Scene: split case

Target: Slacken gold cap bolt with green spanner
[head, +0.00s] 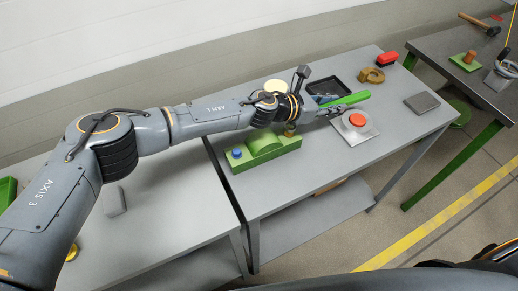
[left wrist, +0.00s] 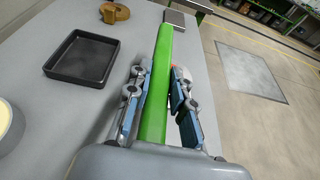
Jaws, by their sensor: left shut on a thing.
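My left gripper (head: 328,108) is shut on the green spanner (head: 347,99) and holds it over the right-hand part of the middle table. In the left wrist view the green spanner (left wrist: 157,85) runs lengthwise between the two blue-padded fingers of the left gripper (left wrist: 160,88). The green split case (head: 263,148) sits near the table's left end. A blue cap bolt (head: 237,153) stands on its left end. The gold cap bolt (head: 289,131) is on its right end, just below my left wrist and partly covered by it. My right gripper is not in view.
A red button on a metal plate (head: 364,131) lies near the gripper. A black tray (left wrist: 84,59), a brown ring-shaped piece (head: 371,74), a red object (head: 387,58) and a grey block (head: 421,102) lie around the table. The front right of the table is clear.

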